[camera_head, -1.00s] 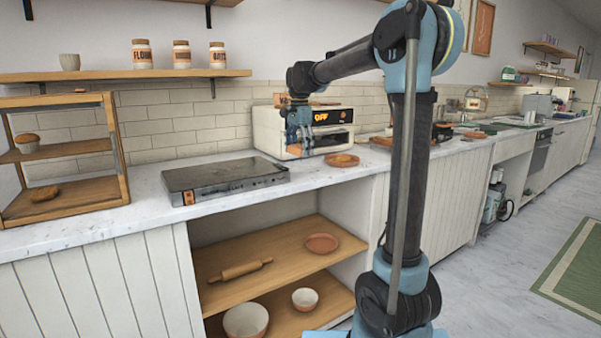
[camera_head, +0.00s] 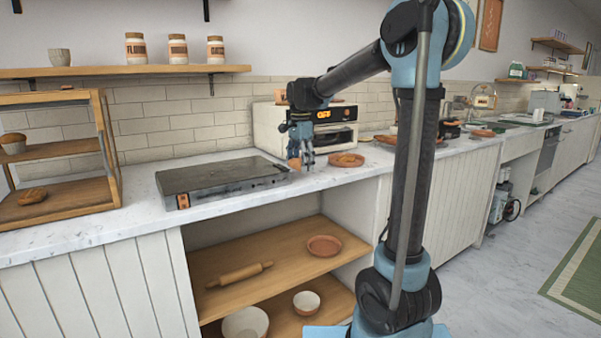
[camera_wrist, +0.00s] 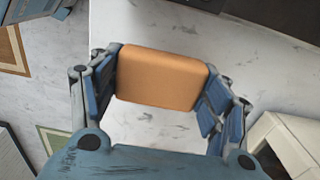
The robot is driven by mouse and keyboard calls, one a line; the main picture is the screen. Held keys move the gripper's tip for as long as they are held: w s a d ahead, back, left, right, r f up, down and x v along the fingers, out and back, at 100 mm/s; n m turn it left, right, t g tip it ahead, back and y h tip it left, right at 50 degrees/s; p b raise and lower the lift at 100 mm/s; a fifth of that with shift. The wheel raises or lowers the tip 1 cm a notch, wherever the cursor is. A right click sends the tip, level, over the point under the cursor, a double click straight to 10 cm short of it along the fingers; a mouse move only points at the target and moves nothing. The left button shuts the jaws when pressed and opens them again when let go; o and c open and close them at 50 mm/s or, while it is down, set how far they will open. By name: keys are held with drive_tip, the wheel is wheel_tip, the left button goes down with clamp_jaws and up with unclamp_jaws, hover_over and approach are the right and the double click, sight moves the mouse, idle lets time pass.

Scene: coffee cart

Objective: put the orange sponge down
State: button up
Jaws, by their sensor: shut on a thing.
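The orange sponge (camera_wrist: 162,78) is a rounded block. In the wrist view it sits between the two fingers of my gripper (camera_wrist: 163,92), which is shut on it. In the head view my gripper (camera_head: 301,158) points down, low over the counter, and a small part of the sponge (camera_head: 294,163) shows at its fingertips. The white marble counter (camera_head: 322,178) is below it. I cannot tell whether the sponge touches the counter.
A dark flat griddle (camera_head: 222,180) lies just left of my gripper. A toaster oven (camera_head: 268,128) stands behind. Bare counter shows in front, up to the front edge.

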sight(300, 160)
drive_tip(key=shift+f, duration=1.4)
drive_tip(key=o, duration=1.4)
drive_tip(key=shift+f, duration=0.1)
wheel_tip(300, 160, up, 12)
drive_tip(key=shift+r, duration=0.15)
drive_tip(key=s+d+f+n+t, duration=0.1)
drive_tip(key=s+d+f+n, duration=0.3)
drive_tip(key=s+d+f, duration=0.65)
drive_tip(key=s+d+f+n+t, duration=0.1)
drive_tip(key=s+d+f+n, duration=0.45)
drive_tip(key=s, duration=0.75)
drive_tip(key=s+d+f+n, duration=0.1)
drive_tip(key=s+d+f, duration=0.1)
drive_tip(key=s+f, duration=0.2)
drive_tip(key=s+d+f+n, duration=0.1)
drive_tip(key=s+d+f, duration=0.2)
drive_tip(key=f, duration=0.5)
drive_tip(key=shift+s+d+f, duration=0.2)
drive_tip(key=shift+s+d, duration=0.15)
drive_tip(key=shift+s, duration=0.3)
